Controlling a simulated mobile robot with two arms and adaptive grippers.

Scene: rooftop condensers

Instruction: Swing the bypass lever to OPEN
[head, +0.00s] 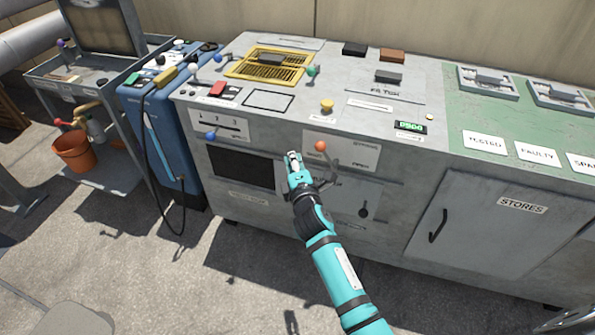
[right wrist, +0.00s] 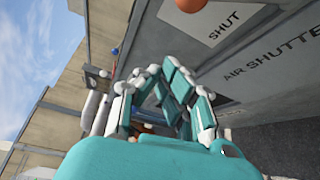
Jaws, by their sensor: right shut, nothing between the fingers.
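The lever with an orange ball knob (head: 320,146) stands on the cabinet's front, its rod running down and slightly right to a pivot partly behind my gripper. The knob lies at the SHUT side of a white plate (head: 345,152); the word at the plate's right looks like OPEN. My right gripper (head: 293,159) is shut and empty, left of the knob and a little below it, apart from it in the picture. In the right wrist view the knob (right wrist: 190,5) is cut by the top edge, beside the SHUT label (right wrist: 228,22). My left gripper is out of view.
A dark opening (head: 240,166) lies left of my gripper. Below the lever is a panel with a dark keyhole-shaped handle (head: 364,209). A blue-knobbed slider (head: 210,135) sits farther left. The STORES door (head: 485,228) is at right. The floor in front is clear.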

